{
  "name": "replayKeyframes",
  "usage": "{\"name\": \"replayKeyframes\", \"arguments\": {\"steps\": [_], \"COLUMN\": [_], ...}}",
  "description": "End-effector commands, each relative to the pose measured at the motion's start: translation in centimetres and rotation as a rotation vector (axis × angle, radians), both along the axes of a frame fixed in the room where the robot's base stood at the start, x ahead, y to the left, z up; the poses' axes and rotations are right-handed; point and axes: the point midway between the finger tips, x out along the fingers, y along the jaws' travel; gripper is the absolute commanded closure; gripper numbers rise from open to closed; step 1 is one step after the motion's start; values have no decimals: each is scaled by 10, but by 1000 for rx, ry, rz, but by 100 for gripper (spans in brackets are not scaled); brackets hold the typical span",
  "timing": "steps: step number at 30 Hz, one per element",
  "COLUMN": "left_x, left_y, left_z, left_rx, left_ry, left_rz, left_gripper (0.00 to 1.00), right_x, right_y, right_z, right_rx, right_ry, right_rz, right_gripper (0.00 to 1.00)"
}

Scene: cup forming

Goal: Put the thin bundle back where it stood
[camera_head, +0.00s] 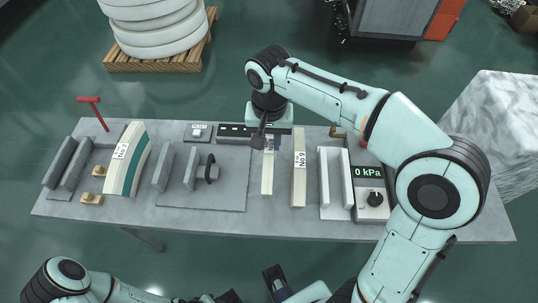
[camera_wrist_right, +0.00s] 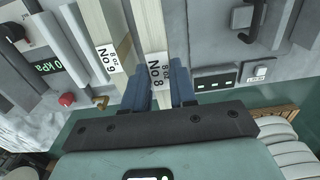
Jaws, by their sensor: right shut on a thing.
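The thin pale bundle marked No 8 (camera_head: 267,178) is upright, left of the thicker bundle marked No 9 (camera_head: 299,180). My right gripper (camera_head: 264,140) comes down at its far end. In the right wrist view the blue fingers (camera_wrist_right: 168,92) are shut on either side of the No 8 bundle (camera_wrist_right: 152,35), and bundle No 9 (camera_wrist_right: 103,30) stands just beside it. I cannot tell whether No 8 touches the table. Parts of my left arm show at the bottom edge of the head view; its gripper is cut off and unclear.
On the grey table (camera_head: 340,231) are a curved green-striped stack (camera_head: 127,160), grey plates (camera_head: 190,167) on a slab, a white-walled fixture (camera_head: 335,178) and a gauge reading 0 kPa (camera_head: 370,185). A socket strip (camera_wrist_right: 215,83) lies behind the gripper. The table's front strip is clear.

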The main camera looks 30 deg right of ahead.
Motion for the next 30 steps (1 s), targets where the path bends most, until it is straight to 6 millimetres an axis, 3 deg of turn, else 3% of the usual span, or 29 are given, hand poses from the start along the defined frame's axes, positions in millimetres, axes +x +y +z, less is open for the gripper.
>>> {"name": "replayKeyframes", "arguments": {"steps": [15, 27, 28, 30], "left_x": [-3, -3, -3, -3], "left_y": [0, 0, 0, 0], "left_z": [-11, -13, -13, -13], "left_rx": [0, 0, 1, 0], "left_ry": [3, 2, 2, 2], "left_rz": [0, 0, 0, 0], "left_gripper": [57, 57, 57, 57], "right_x": [0, 0, 0, 0], "right_y": [0, 0, 0, 0], "right_z": [-58, -63, -63, -63], "right_rx": [-1, 1, -1, -1], "right_ry": [-1, -3, -1, -1], "right_rz": [1, 0, 0, 0], "right_gripper": [100, 100, 71, 48]}}
